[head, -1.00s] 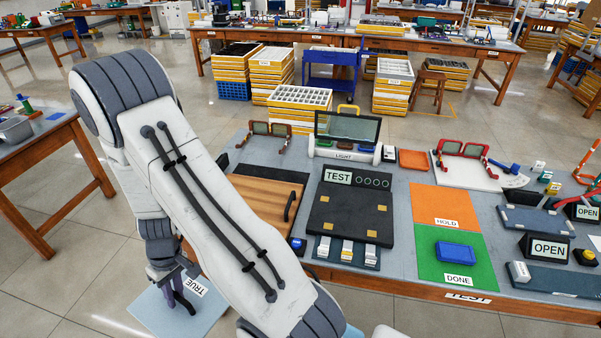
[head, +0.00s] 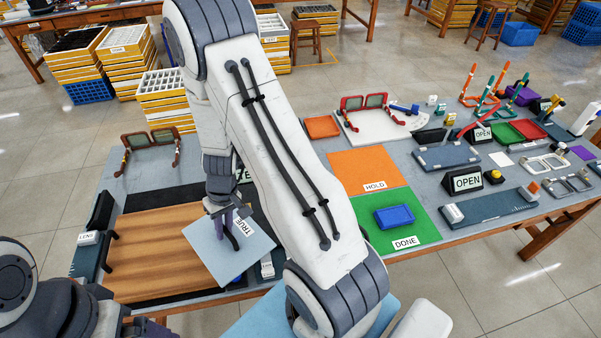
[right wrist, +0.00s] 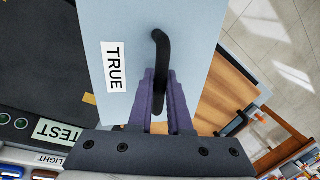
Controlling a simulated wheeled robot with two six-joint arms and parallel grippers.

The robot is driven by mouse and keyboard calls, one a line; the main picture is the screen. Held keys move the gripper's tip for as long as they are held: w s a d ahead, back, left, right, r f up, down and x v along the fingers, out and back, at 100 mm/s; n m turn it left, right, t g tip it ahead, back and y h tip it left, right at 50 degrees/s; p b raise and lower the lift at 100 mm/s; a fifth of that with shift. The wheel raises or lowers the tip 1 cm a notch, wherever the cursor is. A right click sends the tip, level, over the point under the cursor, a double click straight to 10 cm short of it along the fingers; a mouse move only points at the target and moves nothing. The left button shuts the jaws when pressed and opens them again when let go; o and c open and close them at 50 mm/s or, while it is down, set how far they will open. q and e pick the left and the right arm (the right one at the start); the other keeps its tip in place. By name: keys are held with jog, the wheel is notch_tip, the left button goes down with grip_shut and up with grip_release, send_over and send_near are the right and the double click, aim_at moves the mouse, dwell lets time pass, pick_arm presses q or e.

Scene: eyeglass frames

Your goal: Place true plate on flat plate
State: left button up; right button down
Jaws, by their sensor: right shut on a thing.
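The true plate (head: 207,250) is a flat light blue square with a TRUE label and a black handle. My right gripper (head: 226,222) is shut on that handle and holds the plate over the front of the table, near the wooden board's right side. In the right wrist view the purple fingers (right wrist: 160,90) clasp the handle of the true plate (right wrist: 195,50). A dark plate (right wrist: 40,65) with yellow squares and a TEST label lies beyond it; my arm mostly hides it in the head view. No FLAT label is readable. My left gripper (head: 148,328) is partly cut off at the bottom left.
The wooden board (head: 150,270) with a black handle lies at the left. Glasses (head: 150,142) stand at the back left.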

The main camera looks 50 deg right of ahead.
jog(key=w+d+m+t+h+p, duration=0.1)
jog(key=w+d+m+h+p, duration=0.1)
jog(key=d+m, duration=1.9)
jog(key=m+h+p, duration=0.1)
jog(key=m+p, duration=0.1)
jog(key=shift+f+m+t, duration=0.25)
jog(key=shift+m+t, duration=0.05)
jog(key=shift+m, duration=0.1)
jog(key=shift+a, duration=0.1)
notch_tip(320, 180, down, 6)
jog(key=b, duration=0.5)
jog(key=shift+r+b, duration=0.1)
jog(key=shift+b, duration=0.25)
jog(key=shift+f+b, duration=0.6)
jog(key=c, duration=0.8)
grip_release()
jog(key=shift+o, duration=0.2)
jog(key=shift+r, duration=0.1)
